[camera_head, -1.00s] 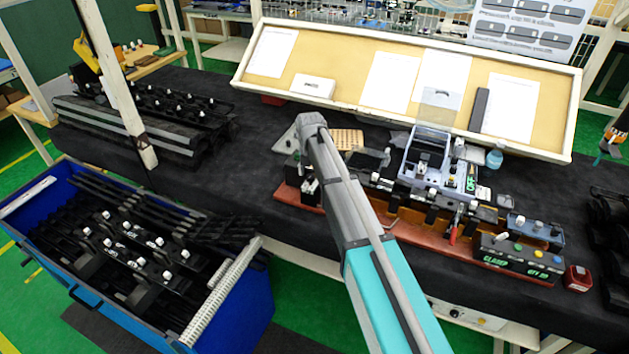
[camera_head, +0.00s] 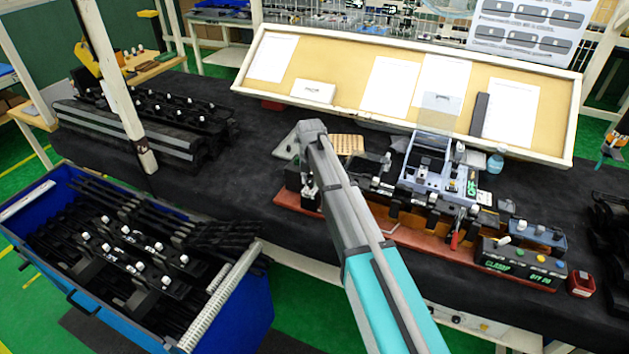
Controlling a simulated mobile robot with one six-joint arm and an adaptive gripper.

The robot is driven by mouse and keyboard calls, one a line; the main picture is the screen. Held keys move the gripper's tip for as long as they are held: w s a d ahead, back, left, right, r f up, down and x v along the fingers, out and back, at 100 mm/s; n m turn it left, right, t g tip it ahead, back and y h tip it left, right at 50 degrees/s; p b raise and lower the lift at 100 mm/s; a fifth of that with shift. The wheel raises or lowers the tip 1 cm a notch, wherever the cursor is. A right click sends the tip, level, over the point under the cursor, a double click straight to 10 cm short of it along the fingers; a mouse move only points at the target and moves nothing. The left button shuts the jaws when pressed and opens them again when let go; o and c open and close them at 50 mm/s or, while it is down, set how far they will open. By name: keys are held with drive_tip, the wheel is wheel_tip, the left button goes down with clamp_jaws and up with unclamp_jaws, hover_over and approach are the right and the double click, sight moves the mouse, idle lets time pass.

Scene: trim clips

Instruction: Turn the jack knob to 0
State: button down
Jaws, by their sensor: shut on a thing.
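A long red-brown fixture base (camera_head: 406,233) lies on the dark bench, with black holders and clips along it. My gripper (camera_head: 308,190) is at its left end, pointing down beside a black block (camera_head: 293,176). It is shut on a small part there, which I take to be the jack knob; the fingers and my wrist hide the knob, and no scale or number on it is readable. A blue-grey machine (camera_head: 436,172) with a raised clear cover stands on the middle of the fixture.
A control box (camera_head: 517,264) with green lettering and a red box (camera_head: 580,283) stand at the right. A blue bin (camera_head: 235,312) of black trim parts is at the left front. A sloping board (camera_head: 350,80) with papers stands behind. Bare bench lies left of the fixture.

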drive_tip(key=shift+d, duration=0.5)
drive_tip(key=shift+a, duration=0.3)
